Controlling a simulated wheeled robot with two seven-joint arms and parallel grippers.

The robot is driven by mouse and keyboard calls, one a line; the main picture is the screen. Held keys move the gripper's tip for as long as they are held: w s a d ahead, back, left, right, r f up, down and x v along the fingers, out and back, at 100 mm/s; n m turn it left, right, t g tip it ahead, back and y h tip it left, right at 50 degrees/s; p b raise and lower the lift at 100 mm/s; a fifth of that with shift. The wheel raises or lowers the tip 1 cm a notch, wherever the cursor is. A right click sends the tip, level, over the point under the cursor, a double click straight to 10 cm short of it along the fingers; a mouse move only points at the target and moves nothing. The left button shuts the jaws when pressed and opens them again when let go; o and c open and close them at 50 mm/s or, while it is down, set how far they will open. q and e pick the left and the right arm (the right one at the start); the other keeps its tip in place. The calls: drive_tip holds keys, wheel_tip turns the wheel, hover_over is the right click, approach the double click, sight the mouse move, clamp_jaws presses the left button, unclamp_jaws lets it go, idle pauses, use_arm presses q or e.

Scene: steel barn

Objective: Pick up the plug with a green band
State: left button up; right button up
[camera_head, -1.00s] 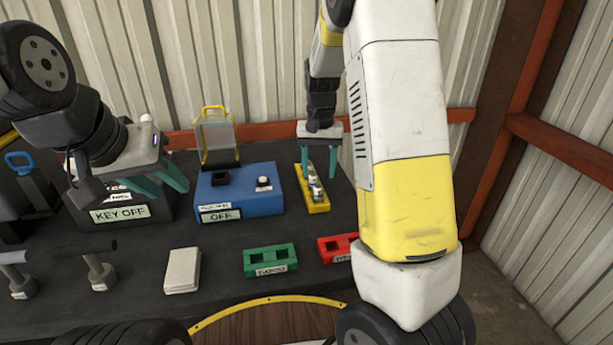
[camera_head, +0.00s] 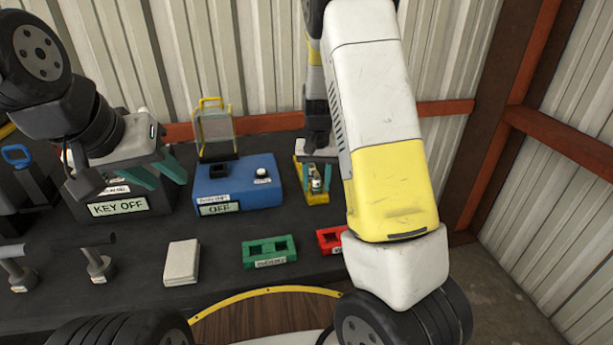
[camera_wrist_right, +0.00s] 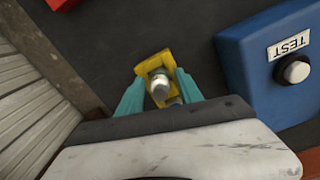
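A yellow rack (camera_head: 316,197) with small silver plugs stands at the back right of the table. It also shows in the right wrist view (camera_wrist_right: 142,70), with a silver-white plug (camera_wrist_right: 160,86) at its middle and another partly hidden behind the gripper body. My left gripper (camera_head: 165,178) is open and empty above the KEY OFF box.
A blue test box (camera_head: 240,187) reading OFF, with a clear yellow-framed cover, stands left of the rack. A green two-hole block (camera_head: 270,252) and a red block (camera_head: 330,239) lie in front. A white pad (camera_head: 182,262) lies front left. The KEY OFF box (camera_head: 119,206) is at left.

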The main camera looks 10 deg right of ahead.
sight(316, 176)
clamp_jaws()
drive_tip(key=shift+r, duration=0.1)
drive_tip(key=shift+r, duration=0.4)
drive_tip(key=r, duration=0.2)
drive_tip(key=shift+s+a+r, duration=0.1)
drive_tip(key=shift+s+r, duration=0.25)
drive_tip(key=shift+r, duration=0.05)
drive_tip(key=s+a, duration=0.1)
drive_tip(key=s, duration=0.4)
drive_tip(key=s+a+r, duration=0.1)
drive_tip(key=s, duration=0.3)
drive_tip(key=s+a, duration=0.1)
drive_tip(key=s, duration=0.4)
drive_tip(key=shift+s+r, duration=0.2)
drive_tip(key=shift+s, duration=0.15)
drive_tip(key=shift+s+r, duration=0.15)
drive_tip(key=shift+r, duration=1.05)
